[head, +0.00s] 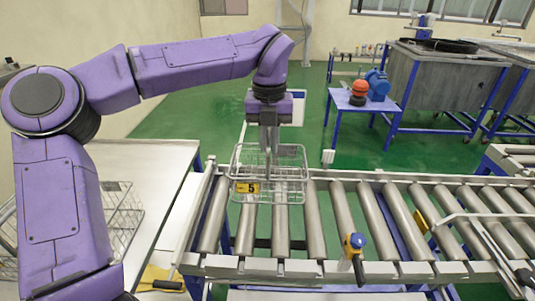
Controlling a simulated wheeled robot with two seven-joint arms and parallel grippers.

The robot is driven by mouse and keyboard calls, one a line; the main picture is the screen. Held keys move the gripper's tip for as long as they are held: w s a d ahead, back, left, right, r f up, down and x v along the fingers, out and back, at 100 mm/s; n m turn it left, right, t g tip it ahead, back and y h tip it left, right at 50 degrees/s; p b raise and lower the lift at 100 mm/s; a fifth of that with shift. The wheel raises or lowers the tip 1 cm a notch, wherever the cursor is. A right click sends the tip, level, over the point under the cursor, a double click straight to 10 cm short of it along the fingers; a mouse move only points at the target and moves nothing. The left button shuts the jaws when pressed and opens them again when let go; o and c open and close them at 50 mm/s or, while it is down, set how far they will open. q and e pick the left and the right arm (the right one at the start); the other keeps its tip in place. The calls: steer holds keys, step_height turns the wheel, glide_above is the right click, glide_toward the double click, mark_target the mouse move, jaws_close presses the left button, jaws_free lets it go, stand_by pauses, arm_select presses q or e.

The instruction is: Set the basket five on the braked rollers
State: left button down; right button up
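Basket five (245,170), a wire basket with a yellow tag marked 5, is over the left end of the roller conveyor (310,268). It looks roughly level. I cannot tell whether its bottom touches the rollers (213,220). My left gripper (269,172) points straight down at the middle of the basket, its fingers close together and reaching below the rim. Whether they grip a wire of the basket is too small to tell.
Another wire basket (124,222) sits on the steel table (160,160) at left, partly behind my arm. A yellow object (160,279) lies at the table's near edge. A blue stand (348,101) and grey tank (440,82) stand behind.

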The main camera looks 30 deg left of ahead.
arm_select(q)
steer(key=w+f, duration=0.1)
steer(key=w+a+f, duration=0.1)
steer(key=f, duration=0.1)
steer(key=w+a+f+p, duration=0.1)
steer(key=shift+w+a+f, duration=0.1)
steer(key=shift+w+f, duration=0.15)
steer(key=f, duration=0.2)
steer(key=f+p, duration=0.1)
steer(key=shift+s+a+f, duration=0.15)
steer(key=shift+s+a, duration=0.05)
steer(key=shift+s, duration=0.05)
steer(key=shift+w+f, duration=0.15)
steer(key=shift+f, duration=0.05)
steer(key=shift+w+a, duration=0.1)
steer(key=c, duration=1.4)
jaws_free()
steer(key=shift+f, duration=0.1)
steer(key=shift+o, duration=1.4)
